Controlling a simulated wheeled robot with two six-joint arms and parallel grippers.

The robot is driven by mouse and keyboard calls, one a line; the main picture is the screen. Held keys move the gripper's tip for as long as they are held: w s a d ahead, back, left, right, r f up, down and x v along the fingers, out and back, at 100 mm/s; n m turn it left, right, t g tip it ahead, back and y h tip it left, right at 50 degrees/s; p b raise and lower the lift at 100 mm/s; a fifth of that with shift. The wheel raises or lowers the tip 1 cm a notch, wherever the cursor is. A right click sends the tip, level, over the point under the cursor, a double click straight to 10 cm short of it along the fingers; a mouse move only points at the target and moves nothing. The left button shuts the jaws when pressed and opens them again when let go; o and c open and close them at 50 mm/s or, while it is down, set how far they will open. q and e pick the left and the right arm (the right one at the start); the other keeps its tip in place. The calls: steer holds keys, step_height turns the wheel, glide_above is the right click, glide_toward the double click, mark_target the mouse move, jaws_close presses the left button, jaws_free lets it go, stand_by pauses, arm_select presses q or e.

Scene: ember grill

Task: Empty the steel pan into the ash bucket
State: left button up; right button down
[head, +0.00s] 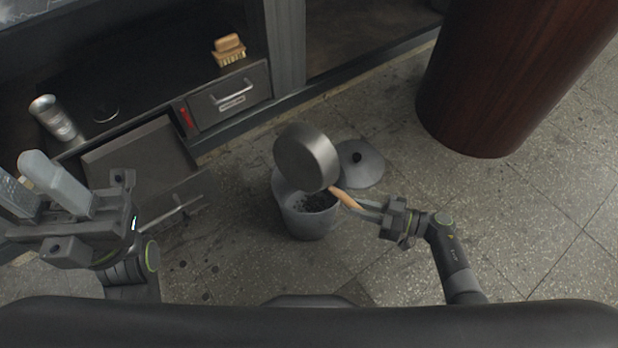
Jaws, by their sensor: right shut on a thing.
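The steel pan (304,160) is tilted steeply above the ash bucket, its round base facing me and its inside hidden. My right gripper (368,206) is shut on the pan's wooden handle (345,198). The grey ash bucket (309,226) stands upright on the floor below the pan, with dark lumps (314,202) visible inside it. The pan covers part of the bucket's rim. My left gripper (40,190) is at the far left, away from the pan and bucket.
A grey lid (360,164) with a black knob lies on the floor behind the bucket. A drawer (140,160) stands open at left. A metal can (56,120) and a brush (229,50) sit on the cabinet. A dark red column (500,80) stands at right. Floor at right is clear.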

steer(key=shift+m+y, duration=0.3)
steer(key=shift+m, duration=0.4)
stand_by(0.6)
steer(key=shift+f, duration=0.1)
